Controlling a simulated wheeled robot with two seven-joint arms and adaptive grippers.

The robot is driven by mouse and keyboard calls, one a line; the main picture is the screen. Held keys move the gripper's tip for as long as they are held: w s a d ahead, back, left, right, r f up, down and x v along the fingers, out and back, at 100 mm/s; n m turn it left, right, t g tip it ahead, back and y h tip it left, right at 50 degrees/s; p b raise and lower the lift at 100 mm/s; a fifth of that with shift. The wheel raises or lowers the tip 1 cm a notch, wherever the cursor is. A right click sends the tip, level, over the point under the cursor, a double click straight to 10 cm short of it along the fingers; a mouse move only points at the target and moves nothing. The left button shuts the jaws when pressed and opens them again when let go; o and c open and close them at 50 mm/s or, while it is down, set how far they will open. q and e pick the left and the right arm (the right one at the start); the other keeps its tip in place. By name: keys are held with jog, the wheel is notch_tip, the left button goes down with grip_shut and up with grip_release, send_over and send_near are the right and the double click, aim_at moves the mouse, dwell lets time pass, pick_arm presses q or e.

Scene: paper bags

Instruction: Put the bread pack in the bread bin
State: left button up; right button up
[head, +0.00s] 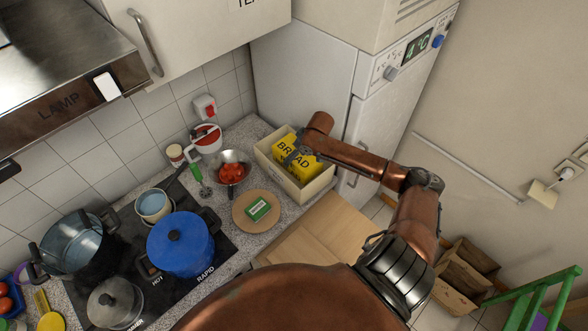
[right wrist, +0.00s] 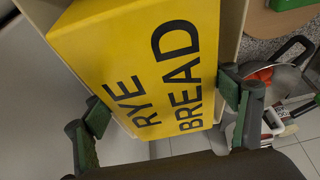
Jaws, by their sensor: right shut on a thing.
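The yellow bread pack (head: 290,165), lettered RYE BREAD, is inside the opening of the cream bread bin (head: 322,187) on the counter by the fridge. Its upper part shows above the rim; whether it touches the bottom is hidden. My right gripper (head: 298,152) is shut on the pack from above. In the right wrist view the pack (right wrist: 150,65) fills the space between the fingers (right wrist: 165,102), and the bin's pale wall (right wrist: 234,25) runs beside it. My left gripper is not in view.
Left of the bin are a round wooden board (head: 240,222) with a green pack (head: 258,209) on it, and a pan of red food (head: 232,172). A blue pot (head: 180,245) stands on the hob. The fridge (head: 310,80) rises close behind the bin.

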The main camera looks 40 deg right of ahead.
aim_at(305, 157)
notch_tip(305, 157, down, 4)
jog(key=shift+s+r, duration=0.1)
jog(key=shift+s, duration=0.05)
notch_tip(305, 157, down, 4)
jog(key=shift+r+p, duration=0.2)
jog(key=shift+p, duration=0.25)
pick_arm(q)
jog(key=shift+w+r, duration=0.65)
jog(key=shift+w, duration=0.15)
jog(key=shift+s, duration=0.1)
pick_arm(e)
jog(key=o, duration=1.5)
jog(key=shift+f, duration=0.15)
jog(key=shift+o, duration=0.2)
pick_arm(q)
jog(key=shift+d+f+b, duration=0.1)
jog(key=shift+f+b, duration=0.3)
pick_arm(e)
jog(key=v, duration=1.2)
